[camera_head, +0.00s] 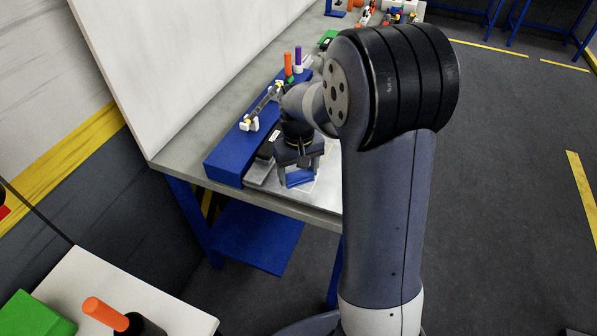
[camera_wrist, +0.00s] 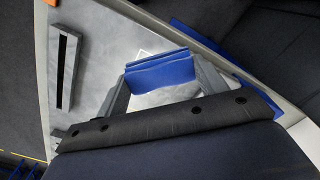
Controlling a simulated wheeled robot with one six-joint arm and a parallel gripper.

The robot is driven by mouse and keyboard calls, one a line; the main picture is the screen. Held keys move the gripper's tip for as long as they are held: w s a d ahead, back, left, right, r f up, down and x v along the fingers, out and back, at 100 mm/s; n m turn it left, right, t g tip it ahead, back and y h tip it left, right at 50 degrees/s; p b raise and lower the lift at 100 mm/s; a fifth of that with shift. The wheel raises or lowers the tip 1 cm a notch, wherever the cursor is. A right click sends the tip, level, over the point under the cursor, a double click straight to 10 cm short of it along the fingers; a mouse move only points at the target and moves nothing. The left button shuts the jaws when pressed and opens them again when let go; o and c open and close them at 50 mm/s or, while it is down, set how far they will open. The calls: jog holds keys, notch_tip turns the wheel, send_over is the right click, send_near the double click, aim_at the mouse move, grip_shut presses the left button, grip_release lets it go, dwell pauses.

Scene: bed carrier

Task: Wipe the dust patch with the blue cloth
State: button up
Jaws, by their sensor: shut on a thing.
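My gripper (camera_head: 299,170) is low over the near end of the grey workbench (camera_head: 222,140). It is shut on the blue cloth (camera_head: 299,178), which is folded between its fingers. In the wrist view the cloth (camera_wrist: 162,70) spans the gap between the two fingers of my gripper (camera_wrist: 163,82). The cloth is close to the bench's pale grey top; I cannot tell whether it touches it. No dust patch stands out clearly; the surface around the cloth looks mottled, and part of it is hidden by my gripper and arm.
A blue block (camera_head: 228,158) lies along the bench, left of my gripper. An orange marker (camera_head: 288,63) and a purple marker (camera_head: 298,58) stand behind. A grey bar with a dark slot (camera_wrist: 65,66) lies beside the cloth. A white wall panel (camera_head: 170,60) borders the bench at left.

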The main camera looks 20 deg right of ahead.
jog(key=shift+r+p, duration=0.75)
jog(key=shift+r, duration=0.6)
